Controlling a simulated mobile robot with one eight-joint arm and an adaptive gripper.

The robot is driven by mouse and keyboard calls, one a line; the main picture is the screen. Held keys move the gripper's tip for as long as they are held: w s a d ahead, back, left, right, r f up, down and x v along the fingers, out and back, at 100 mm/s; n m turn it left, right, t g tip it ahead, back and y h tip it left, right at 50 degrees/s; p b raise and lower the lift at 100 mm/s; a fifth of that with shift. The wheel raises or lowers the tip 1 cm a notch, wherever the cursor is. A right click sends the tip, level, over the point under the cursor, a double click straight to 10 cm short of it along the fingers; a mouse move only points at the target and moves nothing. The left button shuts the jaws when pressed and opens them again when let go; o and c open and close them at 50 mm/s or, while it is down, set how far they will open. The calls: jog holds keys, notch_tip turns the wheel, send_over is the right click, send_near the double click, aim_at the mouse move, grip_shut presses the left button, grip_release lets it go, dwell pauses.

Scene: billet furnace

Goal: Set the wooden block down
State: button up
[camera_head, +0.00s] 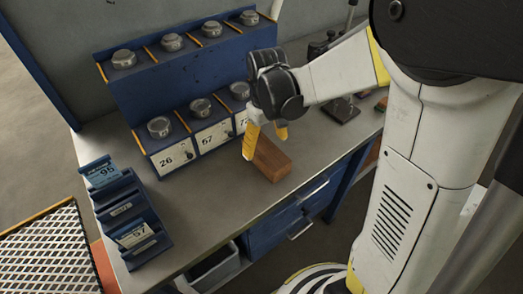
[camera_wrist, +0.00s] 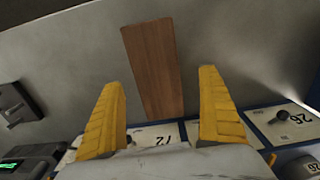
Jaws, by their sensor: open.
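The wooden block (camera_head: 270,159) is a brown oblong lying on the grey worktop, in front of the numbered compartments. In the wrist view the block (camera_wrist: 153,68) lies flat, beyond and between the two yellow fingers. My gripper (camera_head: 265,142) is just above and beside the block in the head view. In the wrist view its yellow fingers (camera_wrist: 166,98) stand wide apart with nothing between their tips. A small part of the block's far end is hidden by the gripper in the head view.
A blue rack (camera_head: 184,75) with round metal canisters and number cards stands behind the block. A blue card holder (camera_head: 128,215) is at the worktop's left end. A dark device (camera_head: 343,110) sits to the right. Bare worktop (camera_head: 205,207) lies left of the block.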

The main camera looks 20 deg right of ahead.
jog(key=f+b, duration=0.1)
jog(key=f, duration=0.2)
jog(key=f+b, duration=0.2)
jog(key=f, duration=0.1)
jog(key=shift+w+d+f, duration=0.15)
jog(key=shift+d+f, duration=0.05)
jog(key=shift+r, duration=0.1)
jog(key=c, duration=1.5)
